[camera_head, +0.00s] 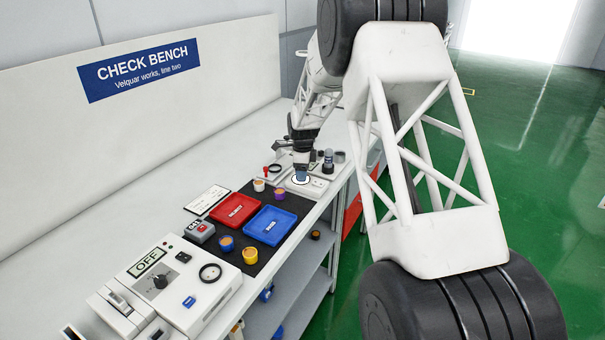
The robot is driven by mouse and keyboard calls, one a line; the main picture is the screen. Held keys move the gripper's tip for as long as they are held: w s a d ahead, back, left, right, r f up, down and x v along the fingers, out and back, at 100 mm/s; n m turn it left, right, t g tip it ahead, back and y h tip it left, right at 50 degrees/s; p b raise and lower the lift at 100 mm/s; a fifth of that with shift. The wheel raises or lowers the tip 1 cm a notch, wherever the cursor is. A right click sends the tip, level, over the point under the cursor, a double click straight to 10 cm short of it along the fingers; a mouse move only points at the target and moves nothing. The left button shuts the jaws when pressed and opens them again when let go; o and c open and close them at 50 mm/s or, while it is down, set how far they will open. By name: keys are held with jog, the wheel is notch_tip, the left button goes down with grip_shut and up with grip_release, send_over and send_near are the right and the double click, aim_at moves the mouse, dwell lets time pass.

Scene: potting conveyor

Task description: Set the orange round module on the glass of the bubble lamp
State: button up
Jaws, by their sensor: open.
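My gripper (301,168) hangs at the far end of the bench, just above a pale round disc with a dark rim (301,180), which looks like the lamp glass. It is open; its fingertips are small and partly merge with what is below, so I cannot tell whether they touch it. On the dark mat stand several small round modules with orange-toned tops: a blue-sided one (226,243), a yellow-orange one (250,256), a purple-sided one (279,193) and a pale-sided one (259,185). I cannot tell for certain which is the orange round module.
A red tray (235,222) and a blue tray (286,232) lie on the dark mat. A control box (172,265) stands at the near end. Dark and grey cylinders (328,160) stand right of my gripper.

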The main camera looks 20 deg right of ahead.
notch_tip(320, 180, up, 12)
jog(key=shift+f, duration=0.25)
dwell(0.3)
dwell(0.4)
jog(key=s+a+r+n, duration=0.2)
jog(key=s+r+n, duration=0.25)
jog(key=s, duration=0.45)
jog(key=s+a+r+n+t, duration=0.1)
jog(key=s+r+n, duration=0.3)
jog(key=s, duration=0.5)
jog(key=s+a+r+n, duration=0.2)
jog(key=s+r, duration=0.3)
jog(key=s, duration=0.4)
jog(key=s+a+f+n, duration=0.1)
jog(key=s+n, duration=0.5)
jog(key=s, duration=0.9)
jog(key=s+a+f+n+t, duration=0.1)
jog(key=s+n, duration=0.4)
jog(key=s, duration=0.9)
jog(key=shift+s+a+f+n+t, duration=0.3)
jog(key=shift+s+a+f+n, duration=0.1)
jog(key=shift+f, duration=0.1)
